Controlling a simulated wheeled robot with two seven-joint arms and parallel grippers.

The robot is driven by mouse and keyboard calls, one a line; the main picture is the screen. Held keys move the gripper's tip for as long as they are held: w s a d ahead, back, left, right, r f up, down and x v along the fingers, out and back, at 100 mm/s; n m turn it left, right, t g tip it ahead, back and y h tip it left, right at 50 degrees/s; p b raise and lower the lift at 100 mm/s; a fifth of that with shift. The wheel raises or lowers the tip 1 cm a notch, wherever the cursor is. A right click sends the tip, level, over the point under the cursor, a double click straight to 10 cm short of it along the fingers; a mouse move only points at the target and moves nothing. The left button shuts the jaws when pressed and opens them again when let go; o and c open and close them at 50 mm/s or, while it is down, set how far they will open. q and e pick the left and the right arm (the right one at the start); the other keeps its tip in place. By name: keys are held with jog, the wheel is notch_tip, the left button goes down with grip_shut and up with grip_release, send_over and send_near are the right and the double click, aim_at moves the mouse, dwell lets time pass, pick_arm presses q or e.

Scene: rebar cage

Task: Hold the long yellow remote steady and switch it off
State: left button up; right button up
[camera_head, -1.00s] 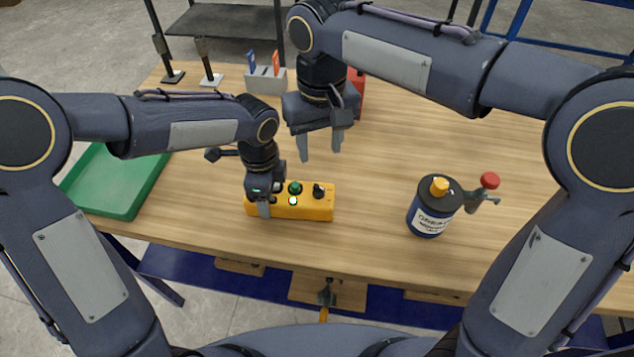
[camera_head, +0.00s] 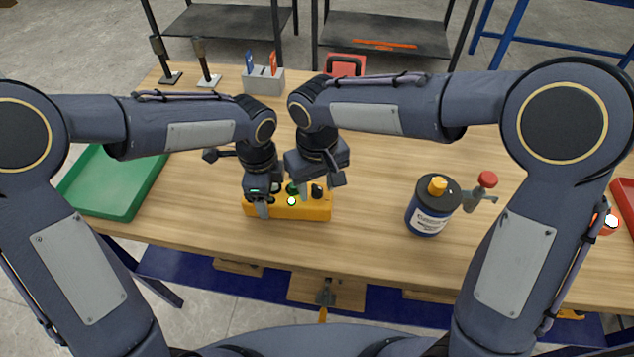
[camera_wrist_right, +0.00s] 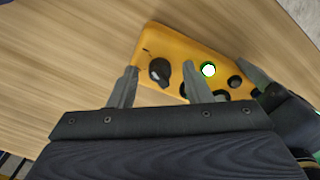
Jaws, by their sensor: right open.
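The long yellow remote (camera_head: 312,210) lies on the table in front of me; it also shows in the right wrist view (camera_wrist_right: 177,45). It bears a black rotary knob (camera_wrist_right: 159,70) near its right end, a lit white-and-green button (camera_wrist_right: 208,69) and darker buttons. My left gripper (camera_head: 262,203) is shut across the remote's left end, one finger against its near side; the far finger is hidden. My right gripper (camera_wrist_right: 161,82) is open over the right end, its fingers on either side of the black knob in the wrist view. I cannot tell whether they touch it.
A green tray (camera_head: 113,185) is at the left. A grey holder (camera_head: 263,80) and a red case (camera_head: 346,66) stand behind. Table between remote and can is clear.

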grip_shut()
dwell(0.4)
jog(key=n, duration=0.5)
jog(key=shift+n, duration=0.4)
jog(key=n, duration=0.5)
jog(key=shift+n, duration=0.7)
grip_release()
